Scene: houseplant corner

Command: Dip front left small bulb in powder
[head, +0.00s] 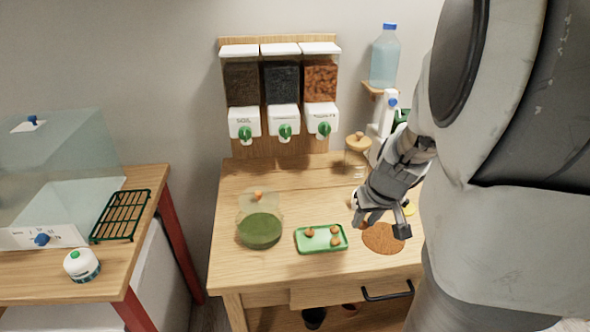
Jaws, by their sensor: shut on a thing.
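A green tray (322,249) on the wooden table holds small brown bulbs: a back left one (309,232), a back right one (334,229) and a front right one (335,241). Its front left place looks empty. My gripper (381,229) is right of the tray, pointing down above a round brown patch (383,241). It is shut on a small bulb, mostly hidden by the fingers. A yellow thing (410,209), partly hidden behind my gripper, sits further right. I cannot tell for sure which thing holds the powder.
A clear container with green contents (259,230) stands left of the tray. Three dispensers (284,119) hang at the back wall. A glass with a wooden-knobbed lid (358,143) and a water bottle (384,58) are at back right. Table space between tray and dispensers is clear.

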